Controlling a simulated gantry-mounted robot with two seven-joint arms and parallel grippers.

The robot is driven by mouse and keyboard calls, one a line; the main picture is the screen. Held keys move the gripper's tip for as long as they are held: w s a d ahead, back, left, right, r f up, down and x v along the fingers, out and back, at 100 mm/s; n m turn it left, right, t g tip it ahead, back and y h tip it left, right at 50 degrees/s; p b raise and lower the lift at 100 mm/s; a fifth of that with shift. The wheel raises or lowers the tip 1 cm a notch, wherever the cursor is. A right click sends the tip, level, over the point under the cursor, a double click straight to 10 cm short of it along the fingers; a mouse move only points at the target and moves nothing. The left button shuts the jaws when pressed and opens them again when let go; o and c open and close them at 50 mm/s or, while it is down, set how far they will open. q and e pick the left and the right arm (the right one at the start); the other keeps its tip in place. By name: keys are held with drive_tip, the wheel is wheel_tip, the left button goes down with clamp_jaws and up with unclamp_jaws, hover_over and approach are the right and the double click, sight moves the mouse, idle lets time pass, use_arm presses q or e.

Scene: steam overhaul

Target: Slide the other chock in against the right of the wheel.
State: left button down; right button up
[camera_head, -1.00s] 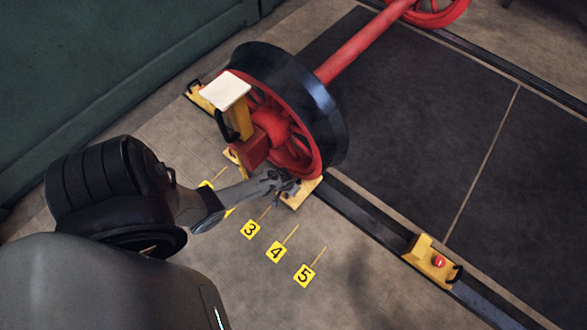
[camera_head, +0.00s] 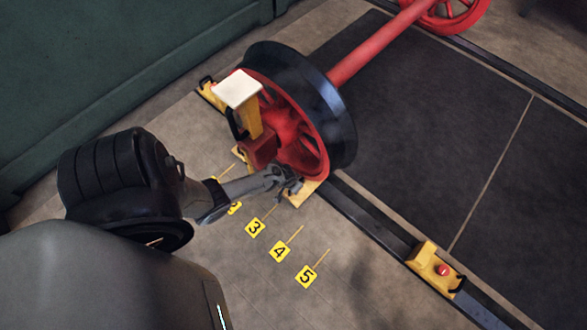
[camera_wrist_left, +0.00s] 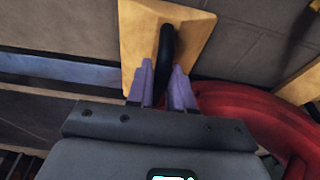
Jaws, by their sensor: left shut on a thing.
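The red spoked wheel (camera_head: 290,135) with its dark rim stands on the rail in the head view. One yellow chock (camera_head: 211,95) with a black handle is at the wheel's left side. The other chock (camera_head: 304,192), pale yellow, lies low at the wheel's right side, partly hidden by my left gripper (camera_head: 289,182). In the left wrist view my left gripper (camera_wrist_left: 160,85) is shut on the black handle of this chock (camera_wrist_left: 140,35). The chock looks close to the rim; whether it touches cannot be told. My right gripper is not in view.
A yellow block (camera_head: 428,262) with a red button sits on the rail (camera_head: 375,225) farther right. A yellow stand with a white top (camera_head: 237,88) rises before the wheel. Numbered yellow floor tags (camera_head: 280,251) lie in front. A green wall (camera_head: 100,70) is at left.

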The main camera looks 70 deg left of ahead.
use_arm(q)
drive_tip(key=c, duration=1.4)
unclamp_jaws()
drive_tip(key=o, duration=0.5)
drive_tip(key=shift+w+a, duration=0.1)
drive_tip(key=shift+w, duration=0.1)
drive_tip(key=shift+o, duration=0.3)
drive_tip(key=shift+s, duration=0.1)
drive_tip(key=o, duration=0.5)
drive_tip(key=shift+s, duration=0.1)
drive_tip(key=shift+o, duration=0.3)
drive_tip(key=shift+r, duration=0.1)
